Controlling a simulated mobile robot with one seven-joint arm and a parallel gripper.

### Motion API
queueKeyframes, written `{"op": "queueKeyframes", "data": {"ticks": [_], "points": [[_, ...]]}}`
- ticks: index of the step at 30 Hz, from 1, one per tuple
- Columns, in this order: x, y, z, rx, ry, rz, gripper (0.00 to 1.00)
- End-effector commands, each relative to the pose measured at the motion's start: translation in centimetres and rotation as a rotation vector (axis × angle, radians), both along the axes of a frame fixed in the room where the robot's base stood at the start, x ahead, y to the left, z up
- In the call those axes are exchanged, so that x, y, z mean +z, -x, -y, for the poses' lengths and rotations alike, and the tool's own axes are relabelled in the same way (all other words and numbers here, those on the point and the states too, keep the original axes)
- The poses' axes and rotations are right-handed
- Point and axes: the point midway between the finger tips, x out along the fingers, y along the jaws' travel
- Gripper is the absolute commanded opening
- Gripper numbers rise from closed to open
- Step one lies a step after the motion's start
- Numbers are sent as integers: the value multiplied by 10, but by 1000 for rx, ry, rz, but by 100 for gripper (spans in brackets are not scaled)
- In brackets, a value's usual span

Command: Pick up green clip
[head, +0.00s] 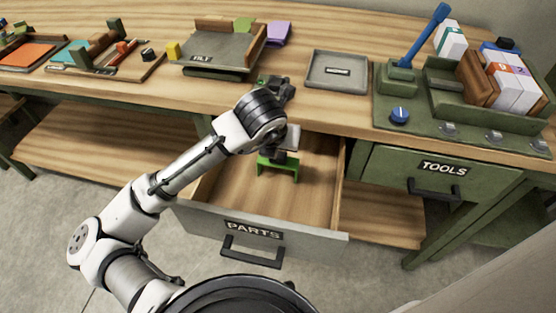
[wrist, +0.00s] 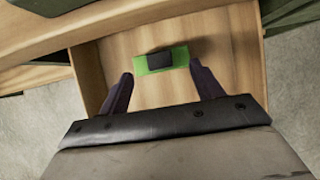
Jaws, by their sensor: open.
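The green clip (head: 279,167) stands in the open PARTS drawer (head: 221,197), toward its back. It looks like a green bracket with two legs, and a dark block sits at its top. In the wrist view the green clip (wrist: 143,66) lies ahead of my gripper, between the lines of the two fingers, with the dark block (wrist: 158,60) on it. My gripper (wrist: 162,80) is open, with its two dark fingers spread and nothing between them. In the head view my arm's end hides part of the drawer and the clip's top.
A grey tray (head: 315,84) and a tray marked TILT (head: 188,68) stand on the bench. The shut TOOLS drawer (head: 395,181) is to the right. The drawer's front floor is clear.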

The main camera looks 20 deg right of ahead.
Motion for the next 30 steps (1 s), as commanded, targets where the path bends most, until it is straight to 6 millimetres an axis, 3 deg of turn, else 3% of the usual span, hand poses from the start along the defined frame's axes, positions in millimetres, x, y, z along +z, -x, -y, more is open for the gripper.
{"op": "queueKeyframes", "data": {"ticks": [8, 18, 26, 30], "points": [[-21, -8, 4, 2, 2, -1, 65], [-64, -17, 7, 2, 2, -1, 65], [-68, -20, 9, 1, 3, 3, 65], [-68, -19, 8, 1, 2, 2, 51]]}}
